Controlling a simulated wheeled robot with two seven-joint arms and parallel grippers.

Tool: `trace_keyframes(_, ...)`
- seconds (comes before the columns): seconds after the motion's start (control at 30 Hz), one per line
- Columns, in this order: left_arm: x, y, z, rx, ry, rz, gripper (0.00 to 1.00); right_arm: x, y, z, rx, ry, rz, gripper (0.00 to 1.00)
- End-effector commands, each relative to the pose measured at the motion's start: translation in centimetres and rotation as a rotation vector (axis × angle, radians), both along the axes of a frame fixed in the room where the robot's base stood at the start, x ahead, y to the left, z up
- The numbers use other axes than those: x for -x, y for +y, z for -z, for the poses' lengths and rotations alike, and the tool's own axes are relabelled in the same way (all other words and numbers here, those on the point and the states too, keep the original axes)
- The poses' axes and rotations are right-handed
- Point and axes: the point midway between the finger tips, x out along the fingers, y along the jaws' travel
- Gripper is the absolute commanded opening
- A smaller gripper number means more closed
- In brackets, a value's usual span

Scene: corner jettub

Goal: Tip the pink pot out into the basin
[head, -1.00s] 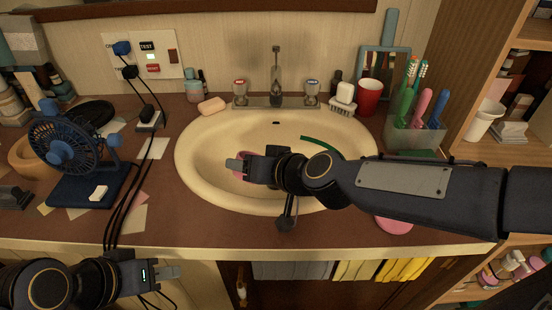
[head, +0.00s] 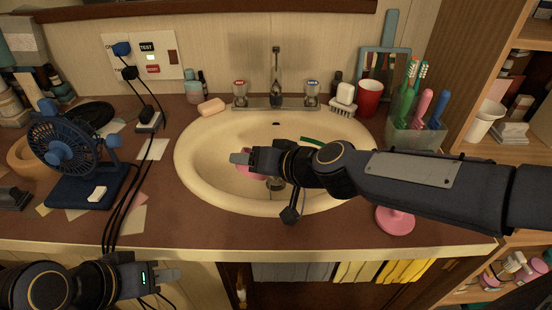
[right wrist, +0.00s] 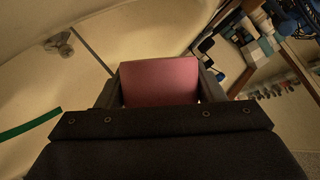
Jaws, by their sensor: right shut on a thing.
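The pink pot (head: 249,172) is mostly hidden behind my right gripper (head: 240,160) in the head view. My right gripper is shut on it and holds it over the cream basin (head: 215,190). In the right wrist view a plain pink face of the pot (right wrist: 160,82) fills the space between the fingers. Its mouth is hidden, so I cannot tell how far it tilts or what is in it. My left gripper (head: 167,275) is low at the left, in front of the counter, with its fingers together and nothing in them.
A pink round piece with a knob (head: 395,220) lies on the counter right of the basin. A green strip (head: 312,140) shows in the basin, behind my right arm. The faucet (head: 276,85) stands behind. A blue fan (head: 65,150) and cables are at the left; a red cup (head: 369,98) is at the right.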

Motion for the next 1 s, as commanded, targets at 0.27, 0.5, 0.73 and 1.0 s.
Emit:
trace_keyframes(0.27, 0.0, 0.0, -0.01, 0.0, 0.0, 0.0, 0.36, -0.14, -0.1, -0.13, -0.02, 0.023, 0.002, 0.37)
trace_keyframes(0.5, 0.0, 0.0, -0.01, 0.0, 0.0, 0.0, 0.36, -0.25, -0.18, -0.24, -0.039, 0.043, 0.002, 0.37)
trace_keyframes(0.73, 0.0, 0.0, -0.08, 0.0, 0.0, 0.0, 0.36, -0.32, -0.26, -0.33, -0.055, 0.062, 0.001, 0.37)
trace_keyframes(1.0, 0.0, 0.0, -0.16, 0.0, 0.0, 0.0, 0.36, -0.41, -0.34, -0.43, -0.074, 0.085, 0.002, 0.37)
